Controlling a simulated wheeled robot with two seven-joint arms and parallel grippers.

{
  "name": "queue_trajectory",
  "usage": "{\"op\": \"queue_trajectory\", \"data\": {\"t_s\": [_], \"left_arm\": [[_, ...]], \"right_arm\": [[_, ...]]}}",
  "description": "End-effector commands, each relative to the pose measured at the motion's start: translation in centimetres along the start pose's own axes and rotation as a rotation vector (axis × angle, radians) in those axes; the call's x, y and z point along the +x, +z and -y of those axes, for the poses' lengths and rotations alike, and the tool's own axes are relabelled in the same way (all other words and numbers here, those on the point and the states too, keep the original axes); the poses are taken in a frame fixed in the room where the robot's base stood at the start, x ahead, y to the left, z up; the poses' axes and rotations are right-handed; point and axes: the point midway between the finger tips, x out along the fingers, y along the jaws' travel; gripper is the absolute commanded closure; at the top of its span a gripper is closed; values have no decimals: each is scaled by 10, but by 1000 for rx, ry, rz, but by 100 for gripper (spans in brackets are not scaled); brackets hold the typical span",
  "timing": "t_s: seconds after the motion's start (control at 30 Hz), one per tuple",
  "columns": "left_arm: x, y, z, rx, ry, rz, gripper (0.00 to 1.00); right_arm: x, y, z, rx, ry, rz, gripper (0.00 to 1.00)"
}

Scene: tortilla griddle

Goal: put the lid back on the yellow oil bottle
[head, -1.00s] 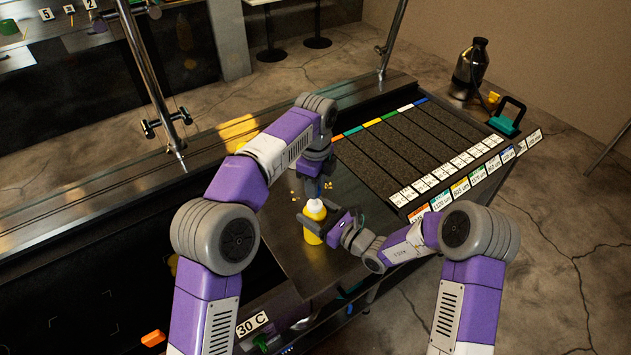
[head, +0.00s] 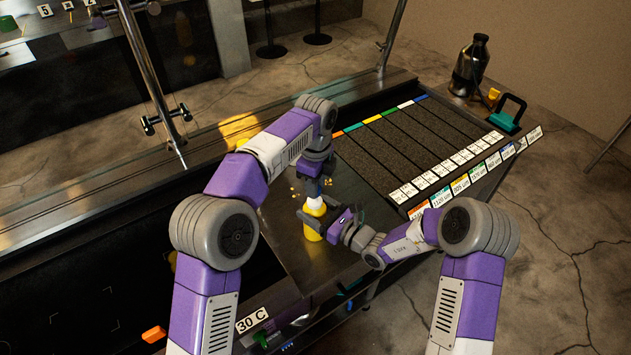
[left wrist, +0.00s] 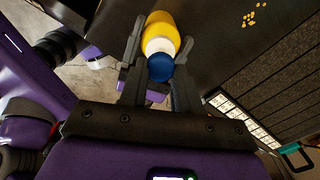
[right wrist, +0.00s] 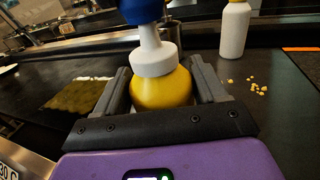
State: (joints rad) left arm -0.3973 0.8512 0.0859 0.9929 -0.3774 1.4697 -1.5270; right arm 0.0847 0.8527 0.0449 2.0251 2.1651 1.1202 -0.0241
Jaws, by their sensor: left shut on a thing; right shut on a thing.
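The yellow oil bottle (head: 312,231) stands upright on the dark worktop, with a white collar and nozzle (right wrist: 152,55) on top. My right gripper (head: 318,222) is shut around the bottle's yellow body; the right wrist view shows its fingers on both sides. My left gripper (head: 314,186) is above the bottle, pointing down, shut on the blue lid (left wrist: 160,67). In the right wrist view the blue lid (right wrist: 141,9) is directly over the nozzle and meets its upper end. I cannot tell how far it is seated. The left gripper's fingers are out of the right wrist view.
A white bottle (right wrist: 234,29) stands behind on the worktop, with yellow crumbs (right wrist: 258,87) near it. A yellow patch (right wrist: 75,95) lies on the dark surface at left. Dark labelled lanes (head: 420,150) lie to the right. Free worktop shows in front of the bottle.

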Motion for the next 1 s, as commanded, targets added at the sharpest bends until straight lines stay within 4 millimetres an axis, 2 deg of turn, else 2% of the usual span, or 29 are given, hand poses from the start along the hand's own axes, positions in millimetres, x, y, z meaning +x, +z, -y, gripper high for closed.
{"op": "queue_trajectory", "data": {"t_s": [0.03, 0.07, 0.23, 0.57, 0.67, 1.0], "left_arm": [[1, 0, 0, 0, 1, 0, 96], [1, 0, 0, 0, 1, 0, 66], [1, 0, 0, 0, 0, 0, 39], [-1, 0, 0, 0, -1, 0, 39], [-10, 0, 1, 0, -2, 0, 39], [-57, 0, 1, -1, -3, 0, 39]], "right_arm": [[0, 0, 0, 0, 0, 0, 84], [0, 0, 0, 0, 0, 0, 84], [0, 0, 0, 0, 0, 0, 84], [0, 0, 0, 0, 0, 0, 84], [0, 0, 0, 0, 0, 0, 84], [0, 0, 0, 0, 0, 0, 84]]}}
